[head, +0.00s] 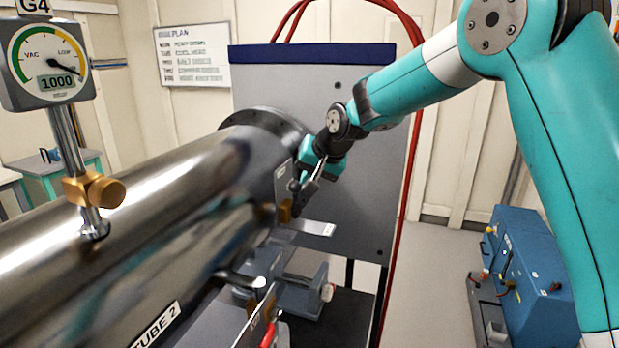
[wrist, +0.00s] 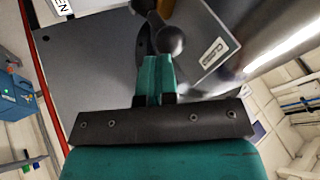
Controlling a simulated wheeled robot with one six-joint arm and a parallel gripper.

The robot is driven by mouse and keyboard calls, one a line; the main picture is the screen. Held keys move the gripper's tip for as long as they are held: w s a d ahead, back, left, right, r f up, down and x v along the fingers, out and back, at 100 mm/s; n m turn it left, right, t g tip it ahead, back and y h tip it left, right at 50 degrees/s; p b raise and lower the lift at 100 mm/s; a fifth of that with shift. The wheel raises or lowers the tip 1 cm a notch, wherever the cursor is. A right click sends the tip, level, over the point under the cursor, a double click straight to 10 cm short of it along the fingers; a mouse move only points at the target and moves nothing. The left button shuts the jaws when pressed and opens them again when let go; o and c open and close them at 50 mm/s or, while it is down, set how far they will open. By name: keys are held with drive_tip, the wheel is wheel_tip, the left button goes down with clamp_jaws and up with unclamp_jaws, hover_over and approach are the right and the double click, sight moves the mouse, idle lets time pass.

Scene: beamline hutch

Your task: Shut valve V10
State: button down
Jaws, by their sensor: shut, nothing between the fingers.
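My gripper (head: 312,178) is at the far end of the large steel tube, beside a small metal plate and fittings on the tube's side. In the wrist view my gripper (wrist: 156,66) is shut and empty. A dark ball knob (wrist: 170,40) shows right at the fingertips; I cannot tell whether they touch it. In the head view the brass part (head: 285,213) sits under my gripper. No label reading V10 is legible, so I cannot confirm which valve this is.
The steel tube (head: 130,210), marked TUBE 2, fills the left. A gauge G4 (head: 55,65) stands on it, reading 1000. A grey cabinet (head: 350,180) with red hoses stands behind my gripper. A blue machine (head: 525,265) is at the lower right, with clear floor between.

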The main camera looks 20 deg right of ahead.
drive_tip(key=w+d+b+v, duration=0.1)
drive_tip(key=b+v, duration=0.3)
drive_tip(key=v, duration=0.9)
drive_tip(key=s+a+f+n+g+b, duration=0.2)
drive_tip(key=s+f, duration=0.4)
drive_tip(key=s, duration=0.5)
drive_tip(key=s+a+f+n+g+b, duration=0.2)
drive_tip(key=s+f+n, duration=0.3)
drive_tip(key=s, duration=0.7)
drive_tip(key=s+a+f+n+g+y+b, duration=0.1)
drive_tip(key=s+a+f+n+g+b, duration=0.1)
drive_tip(key=s+f, duration=0.6)
drive_tip(key=s+a+n, duration=0.1)
drive_tip(key=s, duration=0.2)
drive_tip(key=shift+s+a+n+g, duration=0.2)
drive_tip(key=shift+s+n+g, duration=0.1)
